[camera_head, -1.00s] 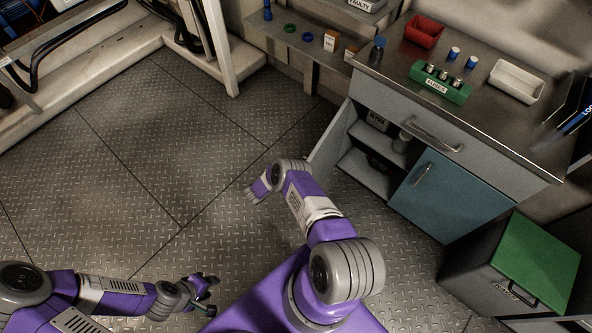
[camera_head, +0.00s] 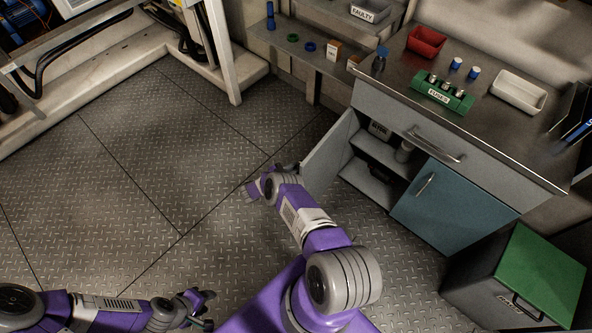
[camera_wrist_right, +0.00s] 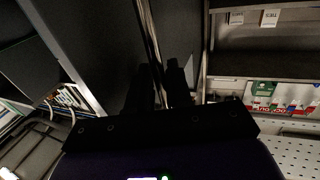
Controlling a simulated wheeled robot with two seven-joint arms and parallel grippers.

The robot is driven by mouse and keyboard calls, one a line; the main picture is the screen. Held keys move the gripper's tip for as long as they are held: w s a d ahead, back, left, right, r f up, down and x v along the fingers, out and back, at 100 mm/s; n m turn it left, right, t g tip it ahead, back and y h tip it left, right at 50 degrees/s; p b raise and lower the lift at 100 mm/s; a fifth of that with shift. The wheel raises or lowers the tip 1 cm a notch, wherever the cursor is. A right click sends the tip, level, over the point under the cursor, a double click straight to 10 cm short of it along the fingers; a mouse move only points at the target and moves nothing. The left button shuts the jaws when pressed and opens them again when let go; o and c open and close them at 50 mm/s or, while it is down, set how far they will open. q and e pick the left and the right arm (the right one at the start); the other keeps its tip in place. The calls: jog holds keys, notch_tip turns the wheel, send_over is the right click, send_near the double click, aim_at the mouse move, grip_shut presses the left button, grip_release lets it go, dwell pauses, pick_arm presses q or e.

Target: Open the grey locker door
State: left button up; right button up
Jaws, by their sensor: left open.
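A grey door (camera_head: 330,152) of the bench cabinet stands swung open at the cabinet's left side, showing the shelves inside. My right gripper (camera_head: 266,186) is just left of its outer edge, partly hidden by my own wrist. In the right wrist view, the dark fingers (camera_wrist_right: 160,88) point at a pale upright strip (camera_wrist_right: 150,40) between dark panels. I cannot tell whether they touch it or are closed on it. My left gripper (camera_head: 206,309) is open and empty at the bottom of the head view, over the floor, far from the door.
A closed teal door (camera_head: 440,205) is right of the open compartment. A box with a green lid (camera_head: 540,268) stands at the right. The bench top holds a red bin (camera_head: 426,42), a green fuse rack (camera_head: 441,93) and a white tray (camera_head: 518,91). Floor at left is clear.

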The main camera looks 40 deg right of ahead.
jog(key=shift+o, duration=1.4)
jog(key=shift+a+f, duration=0.15)
jog(key=shift+a, duration=0.25)
jog(key=v, duration=0.7)
jog(key=shift+a, duration=0.2)
jog(key=shift+w, duration=0.1)
